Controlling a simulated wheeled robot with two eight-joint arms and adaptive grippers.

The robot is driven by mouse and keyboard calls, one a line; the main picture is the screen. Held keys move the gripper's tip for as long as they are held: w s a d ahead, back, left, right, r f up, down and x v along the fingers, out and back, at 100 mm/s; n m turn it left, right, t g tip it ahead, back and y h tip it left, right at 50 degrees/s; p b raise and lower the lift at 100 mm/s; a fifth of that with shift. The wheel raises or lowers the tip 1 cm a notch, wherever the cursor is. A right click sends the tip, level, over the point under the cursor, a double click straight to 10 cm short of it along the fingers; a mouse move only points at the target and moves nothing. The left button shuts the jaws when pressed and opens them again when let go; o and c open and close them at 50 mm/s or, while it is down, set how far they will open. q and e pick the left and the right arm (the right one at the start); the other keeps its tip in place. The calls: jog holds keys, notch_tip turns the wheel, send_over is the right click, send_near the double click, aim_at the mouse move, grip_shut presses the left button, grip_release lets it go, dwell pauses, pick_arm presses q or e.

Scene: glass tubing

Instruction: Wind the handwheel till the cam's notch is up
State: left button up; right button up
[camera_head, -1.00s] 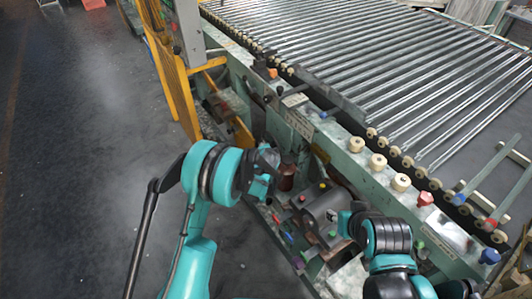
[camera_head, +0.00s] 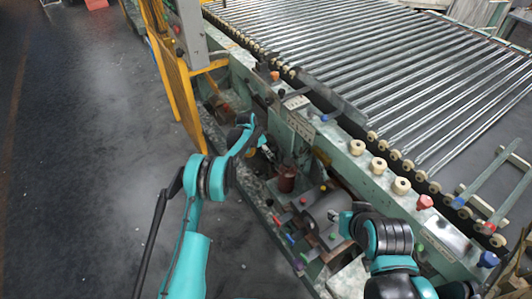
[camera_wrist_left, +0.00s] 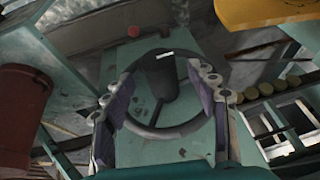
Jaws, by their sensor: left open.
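In the left wrist view, the handwheel (camera_wrist_left: 196,122) is a dark ring with a dark hub, in front of a green plate. A short pale mark shows at its top. My left gripper (camera_wrist_left: 162,76) is open, with one finger on each side of the hub, overlapping the ring; I cannot tell if they touch it. In the head view my left gripper (camera_head: 262,149) is at the machine's near side, and the handwheel is not distinct there. I cannot make out the cam or its notch. My right gripper (camera_head: 336,215) is small and partly hidden by its own arm.
A red-brown cylinder (camera_head: 287,179) stands just right of the left gripper and shows in the left wrist view (camera_wrist_left: 22,112). A yellow guard frame (camera_head: 174,85) stands to the left. The roller conveyor (camera_head: 365,70) lies behind. Open floor (camera_head: 90,180) is at the left.

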pick_arm(q)
jog(key=shift+b+x, duration=0.45)
jog(key=shift+x, duration=1.05)
grip_shut()
jog(key=t+y, duration=0.1)
jog(key=t, duration=0.2)
jog(key=shift+s+d+m+y, duration=0.2)
jog(key=shift+s+m+y, duration=0.05)
jog(key=shift+m+y, duration=0.15)
jog(key=shift+f+m+t+y, duration=0.1)
jog(key=shift+m+t+y, duration=0.2)
jog(key=shift+t+y, duration=0.65)
jog(key=shift+t, duration=0.45)
